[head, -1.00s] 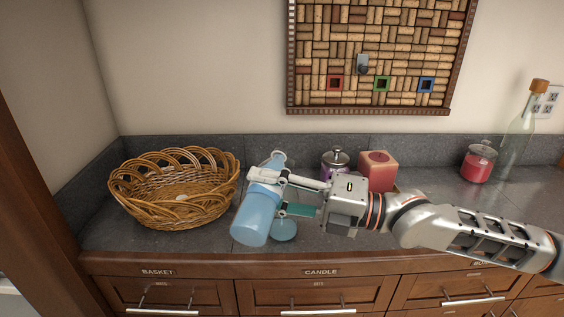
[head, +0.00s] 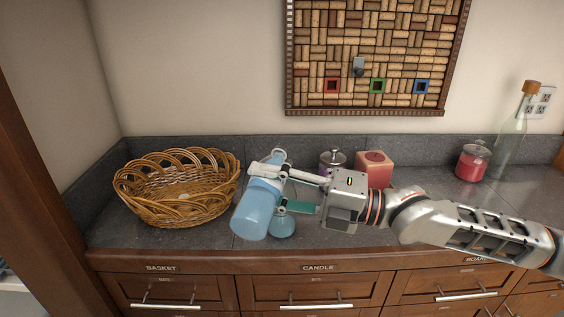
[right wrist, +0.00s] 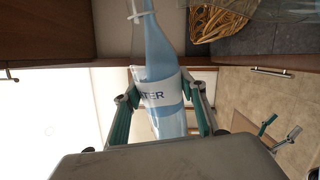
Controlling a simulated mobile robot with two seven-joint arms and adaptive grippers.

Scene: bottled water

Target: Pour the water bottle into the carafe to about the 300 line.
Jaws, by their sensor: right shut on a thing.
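My right gripper (head: 288,189) is shut on the blue water bottle (head: 256,211). The bottle is tilted, its wide base toward the front left and its neck end toward the back. In the right wrist view the fingers (right wrist: 160,110) hold the bottle (right wrist: 158,62) on both sides at its label, with water inside. The carafe (head: 284,226) stands on the counter behind the bottle and fingers; bluish water shows low in it. Its lines are unreadable, and the bottle's mouth is not clearly visible. My left gripper (right wrist: 279,132) shows small in the right wrist view, fingers apart and empty.
A wicker basket (head: 178,190) stands left of the bottle. A lidded purple jar (head: 333,161) and a red candle block (head: 375,169) stand behind my right gripper. A red jar candle (head: 472,162) and a corked bottle (head: 515,135) are at the far right.

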